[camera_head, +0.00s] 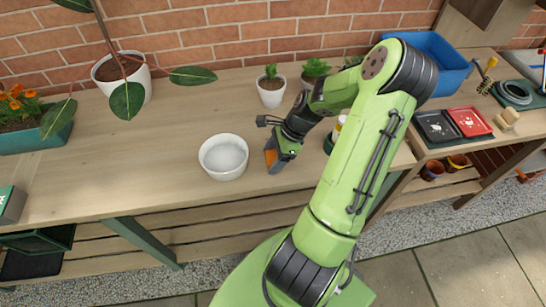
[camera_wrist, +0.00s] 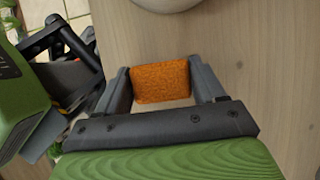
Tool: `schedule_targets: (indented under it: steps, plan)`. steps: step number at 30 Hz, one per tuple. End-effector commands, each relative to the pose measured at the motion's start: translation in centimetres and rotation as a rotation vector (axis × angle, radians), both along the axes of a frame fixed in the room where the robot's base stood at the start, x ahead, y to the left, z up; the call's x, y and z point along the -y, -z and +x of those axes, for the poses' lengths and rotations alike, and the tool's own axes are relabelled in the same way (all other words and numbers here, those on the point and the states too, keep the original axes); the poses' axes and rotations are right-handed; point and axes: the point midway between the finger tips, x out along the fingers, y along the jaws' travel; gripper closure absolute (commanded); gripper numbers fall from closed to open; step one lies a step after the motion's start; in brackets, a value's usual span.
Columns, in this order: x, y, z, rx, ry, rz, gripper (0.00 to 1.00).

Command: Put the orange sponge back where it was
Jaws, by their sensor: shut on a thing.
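The orange sponge (camera_wrist: 160,82) is between the two grey fingers of my gripper (camera_wrist: 162,85) in the wrist view, with a finger against each side. In the head view the sponge (camera_head: 270,156) shows as a small orange patch at the fingertips of my gripper (camera_head: 273,160), close to the wooden bench top. I cannot tell whether it touches the bench. The gripper is just right of a white bowl (camera_head: 223,157). Part of the sponge is hidden by my gripper in the head view.
Potted plants (camera_head: 271,88) stand behind my arm. A blue crate (camera_head: 428,62) is at the back right, and black and red trays (camera_head: 453,125) lie on the right bench. A larger white pot (camera_head: 123,78) holds a leafy plant. The bench left of the bowl is mostly clear.

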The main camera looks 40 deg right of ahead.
Motion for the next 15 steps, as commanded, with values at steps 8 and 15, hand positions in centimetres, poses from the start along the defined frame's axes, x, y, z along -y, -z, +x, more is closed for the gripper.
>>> schedule_targets:
  steps: [8, 15]
  plan:
    - [0.01, 0.13, -0.01, 0.000, 0.000, 0.000, 0.09]
    - [0.01, 0.12, 0.00, -0.001, 0.000, 0.000, 0.05]
